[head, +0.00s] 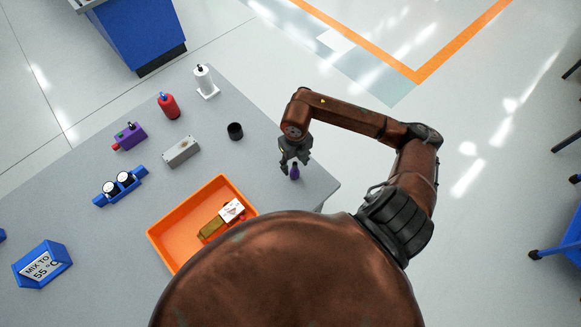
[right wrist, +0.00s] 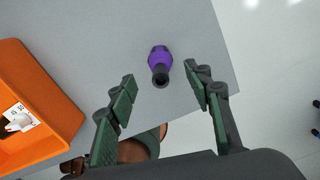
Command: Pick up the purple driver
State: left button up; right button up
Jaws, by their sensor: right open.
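The purple driver (head: 294,172) stands on the grey table near its right corner in the head view. In the right wrist view the purple driver (right wrist: 160,62) shows its purple body and a dark round end, just beyond the fingertips and roughly between them. My right gripper (head: 290,160) is above and beside the driver, with its fingers pointing down. My left gripper is not in view.
The table edge (right wrist: 226,52) is close to the driver.

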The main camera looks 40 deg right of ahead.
aim_at(294, 171)
notch_tip(294, 171, down, 2)
jog(key=shift+w+d+f, duration=0.1)
jog(key=shift+d+f, duration=0.05)
jog(key=shift+f, duration=0.35)
notch_tip(294, 171, down, 4)
jog(key=shift+w+r, duration=0.1)
jog(key=shift+w, duration=0.05)
jog(key=shift+f, duration=0.5)
jog(key=shift+c, duration=1.2)
grip_shut()
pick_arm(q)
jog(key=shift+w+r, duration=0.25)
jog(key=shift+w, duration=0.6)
